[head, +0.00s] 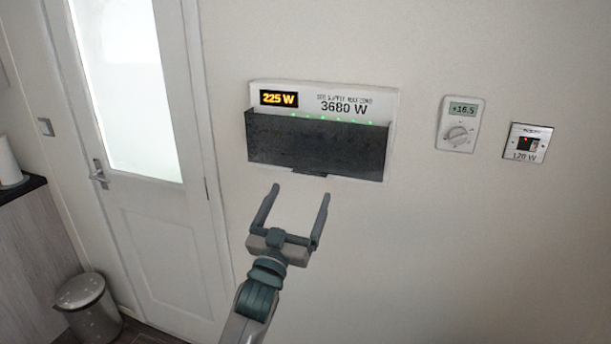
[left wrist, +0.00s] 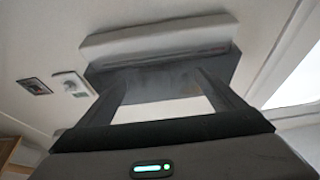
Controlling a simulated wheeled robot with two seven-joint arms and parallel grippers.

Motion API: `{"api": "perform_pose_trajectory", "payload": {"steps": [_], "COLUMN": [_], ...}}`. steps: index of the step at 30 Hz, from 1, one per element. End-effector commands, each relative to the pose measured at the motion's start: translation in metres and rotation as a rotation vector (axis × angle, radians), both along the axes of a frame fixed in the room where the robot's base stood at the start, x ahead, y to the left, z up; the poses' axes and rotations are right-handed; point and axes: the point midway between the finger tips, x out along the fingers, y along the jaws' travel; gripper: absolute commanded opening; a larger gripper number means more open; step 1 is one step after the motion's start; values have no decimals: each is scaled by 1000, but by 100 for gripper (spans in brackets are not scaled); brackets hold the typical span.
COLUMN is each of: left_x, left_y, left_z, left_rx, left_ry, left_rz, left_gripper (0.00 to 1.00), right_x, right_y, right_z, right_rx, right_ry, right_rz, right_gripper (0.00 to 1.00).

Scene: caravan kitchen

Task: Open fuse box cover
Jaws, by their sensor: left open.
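The fuse box (head: 390,108) is a white wall panel with an orange 225 W display and 3680 W printed on it. Its dark cover (head: 315,146) spans the lower part, with a small tab (head: 310,174) at the bottom edge. Green lights show just above the cover's top edge. My left gripper (head: 300,191) is open and empty, pointing up just below the cover, its fingers either side of the tab. In the left wrist view the fingers (left wrist: 162,76) reach towards the dark cover (left wrist: 222,68); I cannot tell whether they touch it. My right gripper is in neither view.
A thermostat (head: 460,124) and a small 120 W switch panel (head: 527,143) are on the wall to the right. A white door (head: 163,235) with a handle (head: 98,175) is at the left, with a bin (head: 88,307) beside it. The wall below the box is bare.

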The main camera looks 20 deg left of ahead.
Motion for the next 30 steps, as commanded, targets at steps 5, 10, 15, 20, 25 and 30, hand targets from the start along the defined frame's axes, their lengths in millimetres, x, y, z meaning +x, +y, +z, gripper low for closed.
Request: {"api": "perform_pose_trajectory", "payload": {"steps": [5, 10, 15, 20, 25, 30], "left_x": [28, 45, 52, 53, 53, 53], "left_y": [-1, -1, -2, -2, -2, -2], "left_z": [15, 20, 21, 22, 21, 21], "left_rx": [1, 1, 0, 0, 0, 0], "left_ry": [0, 1, 1, 0, 0, 1], "left_rz": [0, 1, 1, 1, 1, 1], "left_gripper": [89, 89, 89, 89, 80, 39], "right_x": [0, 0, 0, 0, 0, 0], "right_y": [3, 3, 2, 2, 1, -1], "right_z": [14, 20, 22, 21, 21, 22], "right_rx": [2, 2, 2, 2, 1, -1], "right_ry": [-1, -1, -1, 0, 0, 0], "right_rz": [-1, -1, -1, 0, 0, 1], "right_gripper": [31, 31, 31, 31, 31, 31]}}
